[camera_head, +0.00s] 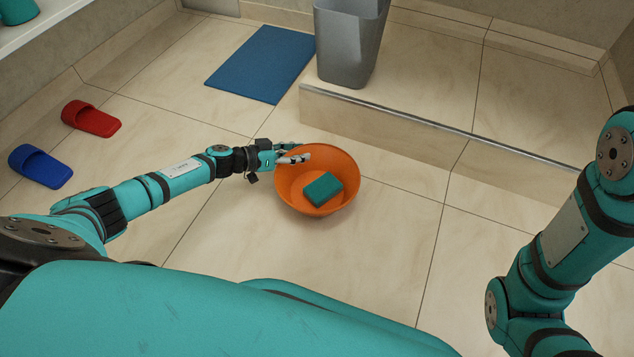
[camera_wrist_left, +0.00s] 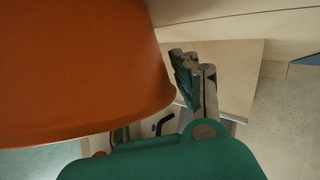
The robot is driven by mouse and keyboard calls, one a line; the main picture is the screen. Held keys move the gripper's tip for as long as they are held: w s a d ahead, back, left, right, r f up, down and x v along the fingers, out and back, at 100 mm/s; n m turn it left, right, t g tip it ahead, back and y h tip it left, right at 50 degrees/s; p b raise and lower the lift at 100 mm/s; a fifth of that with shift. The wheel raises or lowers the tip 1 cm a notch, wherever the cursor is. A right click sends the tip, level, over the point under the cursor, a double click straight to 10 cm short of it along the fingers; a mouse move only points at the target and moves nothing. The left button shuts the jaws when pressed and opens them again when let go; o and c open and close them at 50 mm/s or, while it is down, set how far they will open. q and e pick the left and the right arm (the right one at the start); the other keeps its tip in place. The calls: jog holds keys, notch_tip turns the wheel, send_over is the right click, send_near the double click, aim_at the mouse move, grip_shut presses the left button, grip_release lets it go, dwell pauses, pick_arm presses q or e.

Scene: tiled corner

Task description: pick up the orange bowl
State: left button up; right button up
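The orange bowl (camera_head: 291,188) is in the middle of the head view, upright, with a green block-shaped sponge (camera_head: 322,189) inside. My left gripper (camera_head: 293,153) is at the bowl's upper-left rim. A pale finger reaches over the inside of the bowl, and a teal part shows just outside the rim. In the left wrist view the bowl's outer wall (camera_wrist_left: 75,70) fills the left side, close beside a finger of the gripper (camera_wrist_left: 193,80). The other finger is mostly hidden, so its grip on the rim is unclear. My right arm shows at the right, but its gripper is out of view.
A low step with a metal edge (camera_head: 400,120) runs behind the bowl. A grey bin (camera_head: 350,45) stands behind it beside a blue mat (camera_head: 262,64). A red slipper (camera_head: 91,119) and a blue slipper (camera_head: 41,167) lie left. Tiled floor in front is clear.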

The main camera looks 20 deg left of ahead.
pick_arm(q)
grip_shut()
jog(key=shift+r, duration=0.1)
dwell(0.4)
